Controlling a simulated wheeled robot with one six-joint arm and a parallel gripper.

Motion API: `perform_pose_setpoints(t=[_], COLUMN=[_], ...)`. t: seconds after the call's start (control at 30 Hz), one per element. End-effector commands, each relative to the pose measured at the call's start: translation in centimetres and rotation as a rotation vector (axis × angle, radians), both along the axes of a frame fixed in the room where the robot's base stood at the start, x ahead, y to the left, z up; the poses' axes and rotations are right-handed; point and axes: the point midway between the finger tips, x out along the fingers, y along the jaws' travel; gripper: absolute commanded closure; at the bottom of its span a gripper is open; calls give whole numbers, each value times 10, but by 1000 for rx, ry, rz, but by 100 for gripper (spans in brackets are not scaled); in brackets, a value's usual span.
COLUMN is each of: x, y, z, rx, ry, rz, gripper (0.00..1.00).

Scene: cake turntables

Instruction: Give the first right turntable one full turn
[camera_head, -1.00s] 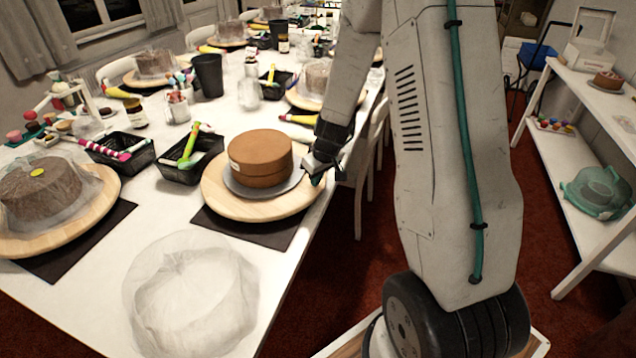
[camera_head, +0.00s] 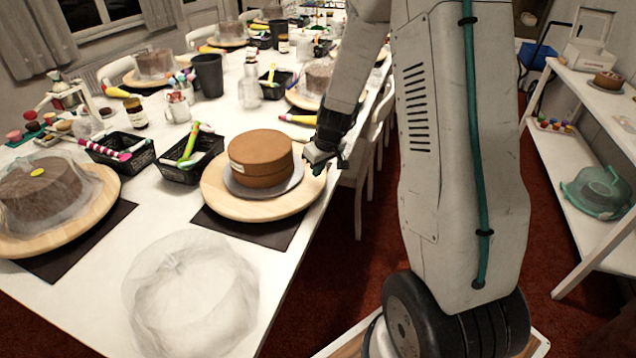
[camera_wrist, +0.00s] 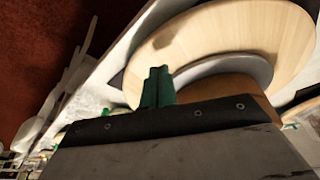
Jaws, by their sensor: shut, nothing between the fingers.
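The first right turntable (camera_head: 224,199) is a round wooden disc on a dark mat at the table's right edge. It carries a grey board (camera_head: 291,184) with a bare brown cake (camera_head: 260,158). My gripper (camera_head: 316,167) is at the right rim of this turntable, close to the board. In the wrist view my gripper (camera_wrist: 157,88) shows its green fingers together, with the wooden turntable (camera_wrist: 225,30) and the grey board (camera_wrist: 258,70) beyond them. I cannot tell whether the fingertips touch the rim. The cake is partly hidden behind the gripper in the wrist view.
A crumpled clear cover (camera_head: 190,295) lies on the near table. Another turntable (camera_head: 100,205) with a covered cake stands at the left. Black trays (camera_head: 188,172) with tools stand behind the cake. A white shelf (camera_head: 575,165) is at the right.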

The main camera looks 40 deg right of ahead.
Motion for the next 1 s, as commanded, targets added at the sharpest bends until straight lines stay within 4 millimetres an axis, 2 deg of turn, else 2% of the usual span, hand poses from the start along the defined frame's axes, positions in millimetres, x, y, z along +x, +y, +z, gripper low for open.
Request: perform_pose_setpoints(t=[0.07,0.17,0.4,0.53,0.67,1.0], x=[-2,-11,-39,-46,-44,-20], y=[5,22,73,86,95,170], z=[0,0,0,0,0,0], rx=[0,0,-1,0,0,-1], ry=[0,1,1,0,0,-1], rz=[2,5,6,2,4,10], gripper=[100,100,100,100,100,100])
